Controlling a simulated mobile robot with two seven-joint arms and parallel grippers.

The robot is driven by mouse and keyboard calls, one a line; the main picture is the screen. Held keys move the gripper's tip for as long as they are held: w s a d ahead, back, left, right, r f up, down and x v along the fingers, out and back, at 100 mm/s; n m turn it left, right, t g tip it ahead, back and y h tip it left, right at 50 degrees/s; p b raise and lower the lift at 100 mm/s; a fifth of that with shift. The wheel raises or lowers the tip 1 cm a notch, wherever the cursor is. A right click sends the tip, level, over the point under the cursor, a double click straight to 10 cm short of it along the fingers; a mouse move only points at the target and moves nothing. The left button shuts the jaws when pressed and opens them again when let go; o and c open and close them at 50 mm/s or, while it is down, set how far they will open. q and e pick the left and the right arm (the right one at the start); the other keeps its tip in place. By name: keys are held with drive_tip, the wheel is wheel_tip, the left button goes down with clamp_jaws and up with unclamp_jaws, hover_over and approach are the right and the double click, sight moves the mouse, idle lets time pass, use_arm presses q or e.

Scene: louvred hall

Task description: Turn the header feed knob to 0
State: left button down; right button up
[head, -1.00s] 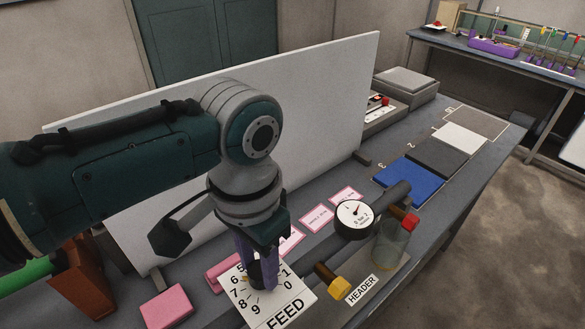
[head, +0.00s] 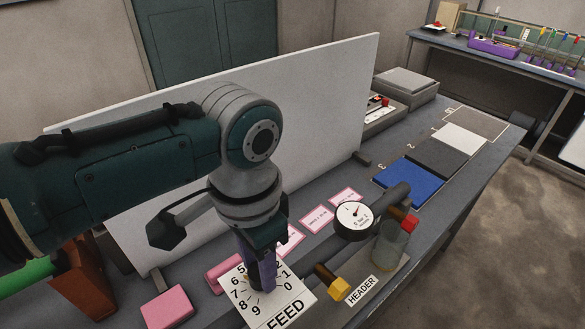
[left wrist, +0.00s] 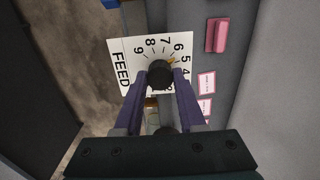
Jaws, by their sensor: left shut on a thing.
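The feed knob (left wrist: 160,74) is dark and round, on a white FEED dial plate (left wrist: 120,52) with numbers around it. In the left wrist view its yellow pointer mark is near 5 and 6. In the head view the dial plate (head: 285,306) lies at the bottom, and the gripper mostly hides the knob. My left gripper (head: 262,284) points down at the dial, its purple fingers shut on the knob from both sides. The fingers also show in the left wrist view (left wrist: 159,84). My right gripper is in neither view.
Right of the dial are a yellow-ended valve (head: 339,289), a HEADER label (head: 361,290), a round gauge (head: 354,215) and a glass vessel (head: 390,247). A pink block (head: 166,306) lies to the left. A white board (head: 320,110) stands behind my arm.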

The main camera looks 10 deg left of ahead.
use_arm(q)
drive_tip(key=m, duration=0.3)
drive_tip(key=shift+m, duration=0.3)
drive_tip(key=m, duration=0.4)
drive_tip(key=shift+m+p, duration=0.3)
drive_tip(key=shift+p, duration=0.05)
drive_tip(key=m, duration=0.4)
drive_tip(key=shift+m, duration=0.3)
drive_tip(key=m+b, duration=0.1)
drive_tip(key=m, duration=0.8)
drive_tip(key=shift+b, duration=0.4)
drive_tip(key=m+b, duration=0.1)
drive_tip(key=m, duration=0.2)
drive_tip(key=shift+m, duration=0.3)
drive_tip(key=m+b, duration=0.1)
drive_tip(key=m, duration=0.3)
drive_tip(key=shift+m+b, duration=0.3)
drive_tip(key=shift+d+m+b, duration=0.1)
drive_tip(key=shift+m+b, duration=0.6)
drive_tip(key=shift+m, duration=1.5)
